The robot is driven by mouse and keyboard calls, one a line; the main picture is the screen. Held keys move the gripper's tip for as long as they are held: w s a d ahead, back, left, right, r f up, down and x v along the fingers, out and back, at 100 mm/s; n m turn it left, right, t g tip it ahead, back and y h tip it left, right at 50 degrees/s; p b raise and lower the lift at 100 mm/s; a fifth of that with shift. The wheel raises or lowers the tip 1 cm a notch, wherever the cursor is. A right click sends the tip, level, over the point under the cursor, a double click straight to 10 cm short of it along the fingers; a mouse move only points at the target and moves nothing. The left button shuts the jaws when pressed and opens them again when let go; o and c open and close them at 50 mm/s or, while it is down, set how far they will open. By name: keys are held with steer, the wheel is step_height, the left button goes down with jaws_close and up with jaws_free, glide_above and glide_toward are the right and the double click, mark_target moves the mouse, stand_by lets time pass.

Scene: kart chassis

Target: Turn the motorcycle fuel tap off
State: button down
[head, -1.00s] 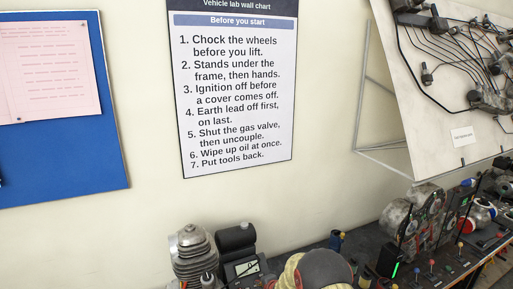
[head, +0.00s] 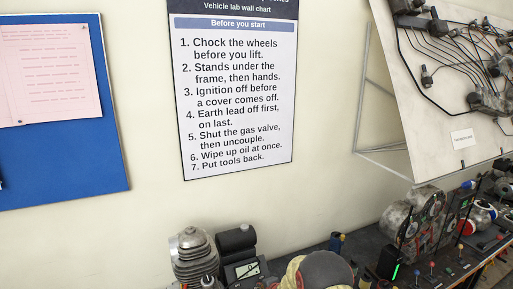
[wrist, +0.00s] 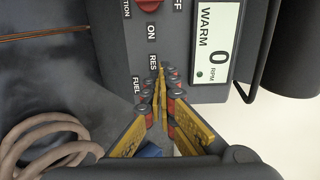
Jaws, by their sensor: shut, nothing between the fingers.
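In the wrist view my gripper (wrist: 160,74) is shut and empty, its yellow fingers meeting in front of a dark grey control panel (wrist: 178,45). White labels FUEL, RES and ON stand on the panel just left of and above the fingertips. The fuel tap itself cannot be made out; the fingers cover the panel beside RES and FUEL. Whether the tips touch anything cannot be told. A red switch (wrist: 149,5) is at the top edge near OFF. A display (wrist: 216,42) reads WARM and 0 RPM; it also shows small in the head view (head: 246,269).
A ribbed engine cylinder (head: 193,257) stands left of the panel in the head view. A bench with levers and metal parts (head: 410,225) is at the right. A coiled beige hose (wrist: 45,145) lies at lower left in the wrist view. The wall chart hangs behind.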

steer(key=shift+s+d+f+p, duration=0.15)
steer(key=shift+s+f+p, duration=0.15)
steer(key=shift+f, duration=0.1)
steer(key=shift+s+d+f, duration=0.3)
steer(key=shift+s+f, duration=0.35)
steer(key=shift+f, duration=0.1)
steer(key=shift+s+f, duration=0.1)
steer(key=shift+f, duration=0.05)
steer(key=shift+s+a+f, duration=0.1)
steer(key=shift+s+a, duration=0.1)
steer(key=r+p+v, duration=0.1)
steer(key=p+v, duration=0.2)
steer(key=v, duration=0.3)
steer(key=shift+w+a+p, duration=0.3)
steer(key=shift+w+p, duration=0.05)
steer(key=shift+w, duration=0.05)
